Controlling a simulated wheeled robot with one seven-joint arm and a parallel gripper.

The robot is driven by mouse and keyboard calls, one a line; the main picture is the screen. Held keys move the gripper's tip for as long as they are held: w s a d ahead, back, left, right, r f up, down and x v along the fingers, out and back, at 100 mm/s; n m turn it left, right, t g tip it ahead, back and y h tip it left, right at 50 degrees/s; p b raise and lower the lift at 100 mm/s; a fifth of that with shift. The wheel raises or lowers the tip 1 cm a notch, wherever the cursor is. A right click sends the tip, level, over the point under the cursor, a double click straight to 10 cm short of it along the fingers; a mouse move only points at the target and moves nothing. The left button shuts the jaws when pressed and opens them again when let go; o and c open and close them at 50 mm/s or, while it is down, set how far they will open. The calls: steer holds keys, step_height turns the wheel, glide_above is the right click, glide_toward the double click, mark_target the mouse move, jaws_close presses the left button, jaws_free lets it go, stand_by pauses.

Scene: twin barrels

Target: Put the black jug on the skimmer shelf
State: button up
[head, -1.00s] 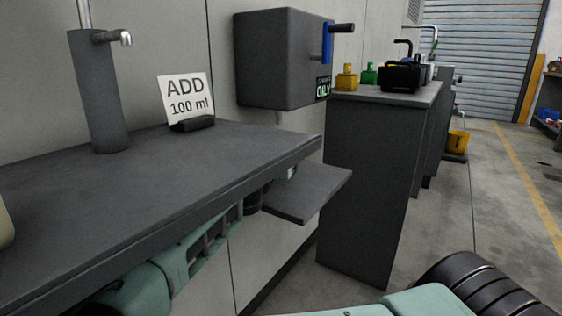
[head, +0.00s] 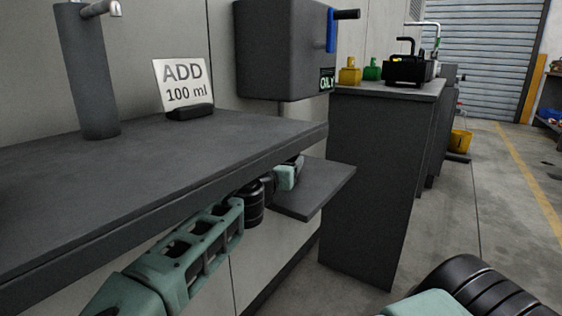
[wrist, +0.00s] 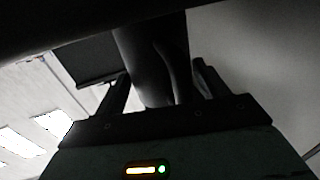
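The grey shelf (head: 318,190), which I take to be the skimmer shelf, juts out low beneath the dark skimmer box (head: 283,50). My gripper (head: 296,168) is at this shelf's left back side, partly hidden by the bench edge. In the wrist view my gripper's fingers (wrist: 160,85) stand apart on either side of a dark rounded body, apparently the black jug (wrist: 150,55). The fingers seem to touch its sides. The jug does not show in the head view. Whether it touches the shelf cannot be told.
A dark bench (head: 150,165) runs above my arm and bears an "ADD 100 ml" sign (head: 183,88) and a grey post (head: 88,75). A cabinet (head: 370,180) right of the shelf carries yellow and green bottles and a black device (head: 408,70).

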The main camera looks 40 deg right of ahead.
steer(key=shift+o, duration=1.1)
steer(key=shift+r, duration=0.1)
steer(key=shift+r, duration=0.2)
steer(key=shift+r+p, duration=0.6)
steer(key=shift+p, duration=0.05)
steer(key=p+v, duration=0.3)
steer(key=v, duration=0.9)
steer(key=shift+f+p, duration=0.2)
steer(key=shift+p, duration=0.2)
steer(key=shift+s, duration=0.1)
